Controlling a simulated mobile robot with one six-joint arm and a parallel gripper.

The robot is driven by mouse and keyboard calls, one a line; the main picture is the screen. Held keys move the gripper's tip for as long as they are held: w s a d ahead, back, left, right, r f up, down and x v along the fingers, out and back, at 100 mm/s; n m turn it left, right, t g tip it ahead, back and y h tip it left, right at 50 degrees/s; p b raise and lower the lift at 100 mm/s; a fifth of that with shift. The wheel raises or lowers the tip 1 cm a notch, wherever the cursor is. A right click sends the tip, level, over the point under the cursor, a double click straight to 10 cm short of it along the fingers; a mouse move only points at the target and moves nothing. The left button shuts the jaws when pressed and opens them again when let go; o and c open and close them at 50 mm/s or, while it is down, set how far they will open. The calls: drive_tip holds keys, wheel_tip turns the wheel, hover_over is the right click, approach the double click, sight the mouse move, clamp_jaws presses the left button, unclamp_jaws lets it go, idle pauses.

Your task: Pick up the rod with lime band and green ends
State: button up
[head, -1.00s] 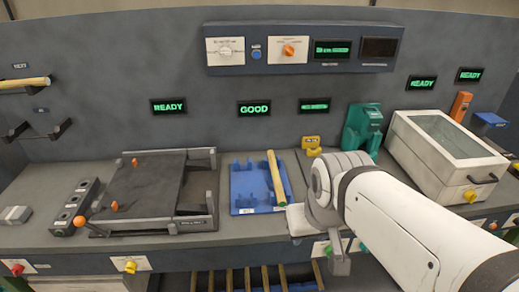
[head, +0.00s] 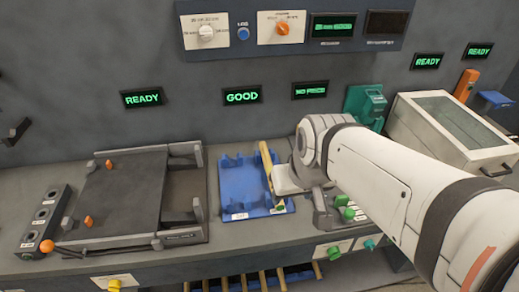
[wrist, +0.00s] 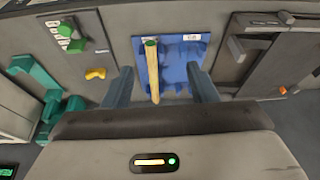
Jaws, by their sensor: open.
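A pale wooden rod (head: 267,167) lies lengthwise in the blue tray (head: 233,190), slightly tilted in the picture. Its near end shows green in the head view and in the wrist view, where the rod (wrist: 153,72) also appears. I cannot make out a lime band. My gripper (wrist: 159,70) is open and empty. In the wrist view its two fingers stand either side of the rod, apart from it. In the head view my wrist covers part of the tray's right side, and the fingertips cannot be clearly made out.
A dark fixture with a flat plate (head: 118,200) stands left of the tray. A teal device (head: 366,103) and a white lidded box (head: 455,135) stand to the right. Several rods (head: 252,281) show below the bench edge. A control panel (head: 300,25) hangs above.

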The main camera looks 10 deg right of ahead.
drive_tip(key=w+a+f+n+t+y+b, duration=0.1)
drive_tip(key=w+a+f, duration=0.2)
drive_tip(key=w, duration=0.4)
drive_tip(key=t+h+b, duration=0.3)
drive_tip(key=t+h, duration=0.1)
approach(269, 169)
drive_tip(key=x, duration=0.3)
drive_tip(key=shift+h, duration=0.3)
drive_tip(key=b+x, duration=0.1)
drive_tip(key=x, duration=0.6)
drive_tip(key=shift+a, duration=0.15)
drive_tip(key=shift+c, duration=0.4)
clamp_jaws()
